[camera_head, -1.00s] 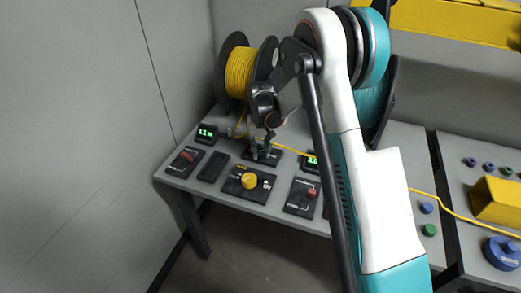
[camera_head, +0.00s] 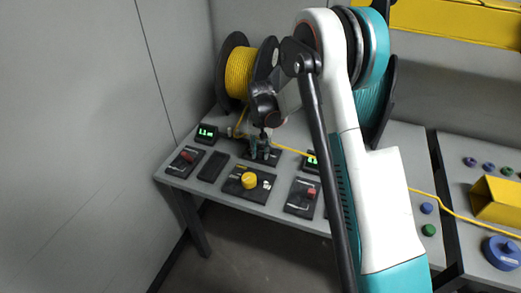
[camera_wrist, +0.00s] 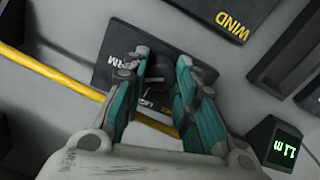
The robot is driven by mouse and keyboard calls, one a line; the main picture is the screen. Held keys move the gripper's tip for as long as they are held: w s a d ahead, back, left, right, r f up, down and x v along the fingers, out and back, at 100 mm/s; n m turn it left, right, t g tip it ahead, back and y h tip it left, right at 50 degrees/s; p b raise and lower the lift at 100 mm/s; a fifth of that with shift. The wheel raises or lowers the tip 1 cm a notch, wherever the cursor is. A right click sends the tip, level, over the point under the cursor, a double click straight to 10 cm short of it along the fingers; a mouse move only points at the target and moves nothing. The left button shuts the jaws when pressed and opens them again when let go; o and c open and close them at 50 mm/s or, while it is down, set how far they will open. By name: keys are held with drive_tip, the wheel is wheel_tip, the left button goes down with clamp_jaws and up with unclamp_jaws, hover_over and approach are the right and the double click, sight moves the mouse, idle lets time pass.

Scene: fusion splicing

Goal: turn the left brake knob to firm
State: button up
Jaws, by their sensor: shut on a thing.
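The left brake knob (camera_wrist: 158,70) is dark and round and sits on a black plate (camera_wrist: 108,75) with FIRM lettering and a second, partly covered word. My gripper (camera_wrist: 161,61) has its teal fingers on both sides of the knob and is shut on it. The fingers hide part of the knob and the lettering, so I cannot tell its exact setting. In the head view my gripper (camera_head: 261,147) points down at the same plate (camera_head: 273,160) at the back of the bench, and the knob is hidden there.
The yellow cable (camera_head: 290,149) runs past the plate, from the yellow spool (camera_head: 239,72). In front are a yellow knob (camera_head: 249,180) and red levers (camera_head: 186,156) on black panels. A green-lit display (camera_head: 207,133) stands left. The grey bench (camera_head: 240,207) has bare front edge.

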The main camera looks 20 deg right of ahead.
sight(260, 151)
drive_tip(key=o, duration=1.1)
drive_tip(key=shift+r, duration=0.1)
wheel_tip(260, 151, up, 12)
drive_tip(key=shift+f, duration=0.1)
